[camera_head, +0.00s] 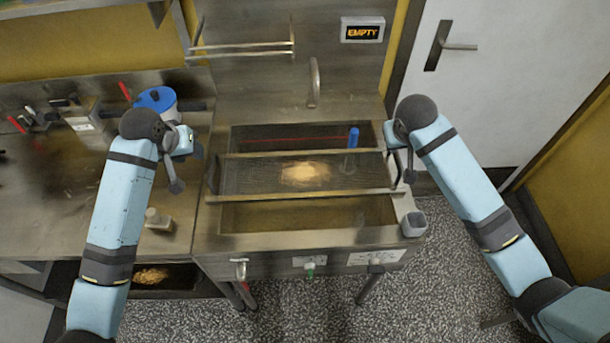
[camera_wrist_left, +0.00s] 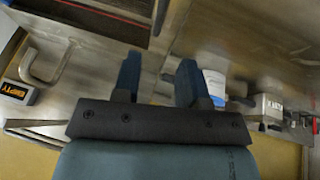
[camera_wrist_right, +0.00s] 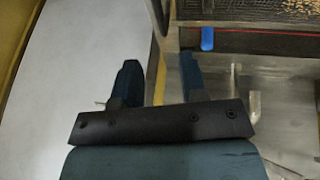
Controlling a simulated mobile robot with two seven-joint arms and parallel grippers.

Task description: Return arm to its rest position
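My left arm (camera_head: 118,205) reaches in from the left, and its gripper (camera_head: 178,170) hangs left of the steel basin. In the left wrist view its two fingers (camera_wrist_left: 158,66) stand apart with nothing between them. My right arm (camera_head: 465,185) comes in from the right, and its gripper (camera_head: 402,160) is by the right end of the mesh tray (camera_head: 250,178). In the right wrist view its fingers (camera_wrist_right: 160,68) are apart and empty. The mesh tray lies across the basin with a pile of tan crumbs (camera_head: 305,174) on it. Contact between right gripper and tray cannot be told.
A blue-handled tool (camera_head: 353,138) stands at the basin's back right. A blue-lidded white pot (camera_head: 157,99) sits behind my left arm. A grey cup (camera_head: 413,224) is at the basin's right corner. A white door (camera_head: 510,80) is at right.

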